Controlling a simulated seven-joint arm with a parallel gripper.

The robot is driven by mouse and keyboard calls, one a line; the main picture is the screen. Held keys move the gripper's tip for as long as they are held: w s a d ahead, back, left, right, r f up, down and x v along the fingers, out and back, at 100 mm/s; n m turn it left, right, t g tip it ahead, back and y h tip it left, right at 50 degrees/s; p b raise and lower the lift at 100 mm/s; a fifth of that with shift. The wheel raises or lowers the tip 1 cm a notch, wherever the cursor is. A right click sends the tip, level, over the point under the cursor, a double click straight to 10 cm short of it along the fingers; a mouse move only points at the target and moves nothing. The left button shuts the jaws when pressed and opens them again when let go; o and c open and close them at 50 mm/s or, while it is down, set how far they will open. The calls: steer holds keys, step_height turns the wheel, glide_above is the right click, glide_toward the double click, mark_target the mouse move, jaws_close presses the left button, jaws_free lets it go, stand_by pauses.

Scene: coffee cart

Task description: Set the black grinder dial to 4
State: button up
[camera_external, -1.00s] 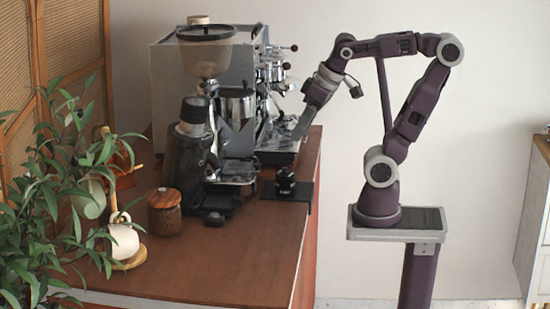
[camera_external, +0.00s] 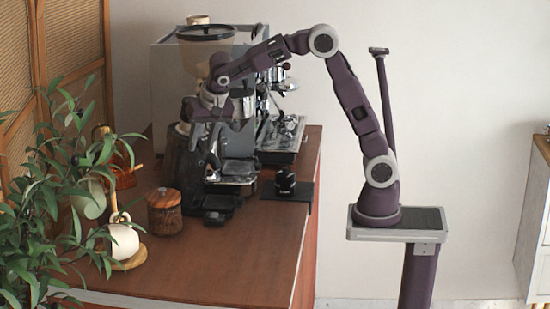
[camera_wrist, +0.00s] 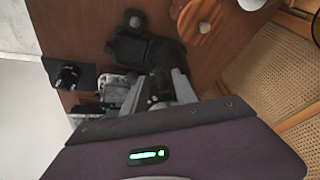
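The black grinder (camera_external: 180,170) stands on the counter near its left side, below my gripper (camera_external: 202,135). In the wrist view the grinder (camera_wrist: 150,48) lies beyond the fingertips, at top centre. My gripper (camera_wrist: 160,75) points down at the grinder's top, its two grey fingers apart with dark grinder parts showing between them. I cannot tell whether the fingers touch it. The black dial and its numbers are not readable; the gripper covers the grinder's top in the outside view.
The espresso machine (camera_external: 165,90) and a taller hopper (camera_external: 206,32) stand close behind the arm. A tamper (camera_external: 285,180) sits on a black mat. The front counter (camera_external: 220,262) is clear.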

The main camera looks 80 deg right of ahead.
steer(key=shift+c, duration=0.2)
jaws_close()
steer(key=shift+w, duration=0.1)
stand_by(1.1)
